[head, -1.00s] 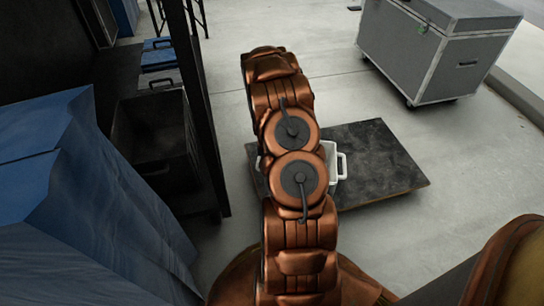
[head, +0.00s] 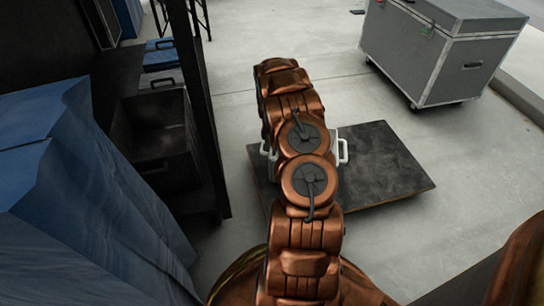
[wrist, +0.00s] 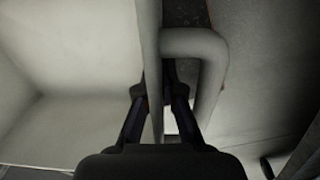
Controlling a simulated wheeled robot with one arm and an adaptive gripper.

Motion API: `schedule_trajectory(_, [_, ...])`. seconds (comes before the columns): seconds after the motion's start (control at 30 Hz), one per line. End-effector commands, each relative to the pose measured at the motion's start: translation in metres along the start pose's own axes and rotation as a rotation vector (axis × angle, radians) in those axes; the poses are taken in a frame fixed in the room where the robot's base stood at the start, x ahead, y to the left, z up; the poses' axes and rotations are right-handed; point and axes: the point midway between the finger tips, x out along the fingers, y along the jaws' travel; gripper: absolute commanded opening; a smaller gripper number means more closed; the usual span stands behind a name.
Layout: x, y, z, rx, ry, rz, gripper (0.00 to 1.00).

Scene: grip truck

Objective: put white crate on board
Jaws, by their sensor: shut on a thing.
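The white crate (head: 334,147) is mostly hidden behind my arm in the head view; a handle shows to the right of the arm and a small white part to the left. It appears over the dark board (head: 390,165), which lies on the floor; whether it touches the board cannot be told. In the wrist view the crate's pale inside (wrist: 75,65) fills the left, with its rim and looped handle in the middle. My gripper (wrist: 160,92) is shut on the crate at this rim, one finger on each side. In the head view my arm hides the gripper.
A grey wheeled case (head: 440,55) stands beyond the board at the upper right. A dark shelf post (head: 200,110) and an open black bin (head: 155,140) are at the left, with a blue covered stack (head: 80,200) nearer. Floor right of the board is clear.

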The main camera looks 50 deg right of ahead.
Motion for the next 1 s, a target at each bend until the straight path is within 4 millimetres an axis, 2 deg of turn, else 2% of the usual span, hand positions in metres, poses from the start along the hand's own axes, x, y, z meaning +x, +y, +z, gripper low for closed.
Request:
schedule_trajectory(0.23, [0.035, 0.0, 0.0, 0.001, -0.003, 0.001, 0.0])
schedule_trajectory(0.7, [0.039, -0.001, 0.0, 0.001, -0.002, 0.0, 0.0])
schedule_trajectory(0.73, [0.039, -0.001, 0.0, 0.001, -0.001, 0.0, 0.08])
schedule_trajectory(0.8, [0.038, -0.001, 0.0, 0.001, -0.001, 0.0, 0.15])
schedule_trajectory(0.93, [0.039, -0.001, 0.0, 0.001, -0.001, 0.0, 0.29])
schedule_trajectory(1.0, [0.039, -0.001, 0.0, 0.001, -0.001, 0.0, 0.31])
